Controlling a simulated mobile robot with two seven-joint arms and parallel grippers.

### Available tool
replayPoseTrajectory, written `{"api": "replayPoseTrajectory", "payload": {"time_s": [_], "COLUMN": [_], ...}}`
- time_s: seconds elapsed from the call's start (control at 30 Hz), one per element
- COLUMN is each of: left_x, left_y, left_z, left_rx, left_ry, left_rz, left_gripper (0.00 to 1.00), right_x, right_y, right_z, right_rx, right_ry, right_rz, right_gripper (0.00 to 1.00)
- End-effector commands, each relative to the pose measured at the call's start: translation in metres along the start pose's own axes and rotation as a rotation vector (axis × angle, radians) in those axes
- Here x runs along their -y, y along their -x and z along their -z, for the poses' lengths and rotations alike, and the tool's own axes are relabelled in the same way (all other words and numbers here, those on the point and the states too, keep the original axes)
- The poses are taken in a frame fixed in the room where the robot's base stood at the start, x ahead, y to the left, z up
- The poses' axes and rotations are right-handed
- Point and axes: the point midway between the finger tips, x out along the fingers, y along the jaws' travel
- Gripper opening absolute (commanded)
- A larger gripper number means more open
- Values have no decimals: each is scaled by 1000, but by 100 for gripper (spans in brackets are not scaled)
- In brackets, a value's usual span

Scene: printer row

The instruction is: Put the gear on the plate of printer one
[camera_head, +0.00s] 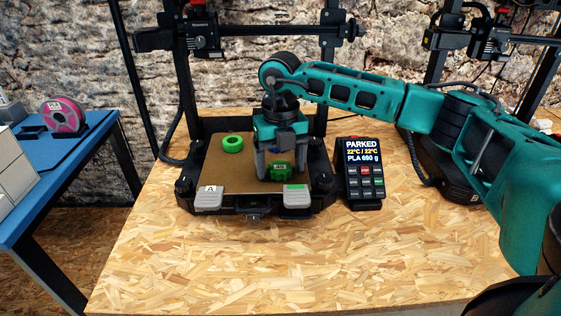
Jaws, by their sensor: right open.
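A green gear (280,171) is at the front right of the brown plate (222,172) of the nearer printer, whose front left clip is marked A. My right gripper (281,163) points down over the plate, open, with its fingers on either side of the gear. I cannot tell whether the fingers touch it. The gripper body hides part of the plate behind. A green ring (232,144) lies at the plate's back left. My left gripper is not in view.
A display box (361,173) reading PARKED stands right of the printer. A second printer (448,172) is partly behind my right arm. The front of the wooden table (270,260) is clear. A blue table (70,175) with a pink spool (63,115) stands at left.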

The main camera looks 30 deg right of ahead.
Motion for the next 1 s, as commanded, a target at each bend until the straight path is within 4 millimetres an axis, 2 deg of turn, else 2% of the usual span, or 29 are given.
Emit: {"api": "replayPoseTrajectory", "payload": {"time_s": [0.23,0.37,0.53,0.7,0.83,1.0], "left_x": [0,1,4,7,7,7], "left_y": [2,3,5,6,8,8], "left_z": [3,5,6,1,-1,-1], "left_rx": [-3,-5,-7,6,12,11], "left_ry": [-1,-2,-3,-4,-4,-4], "left_rz": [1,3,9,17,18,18], "left_gripper": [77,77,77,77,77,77], "right_x": [0,-1,-1,-1,0,0], "right_y": [10,33,72,103,117,124], "right_z": [0,-1,-1,0,0,0], "right_rx": [2,4,4,2,1,1], "right_ry": [0,1,1,1,0,0], "right_rz": [-2,-3,-3,-2,-1,-1], "right_gripper": [79,79,79,79,79,79]}}
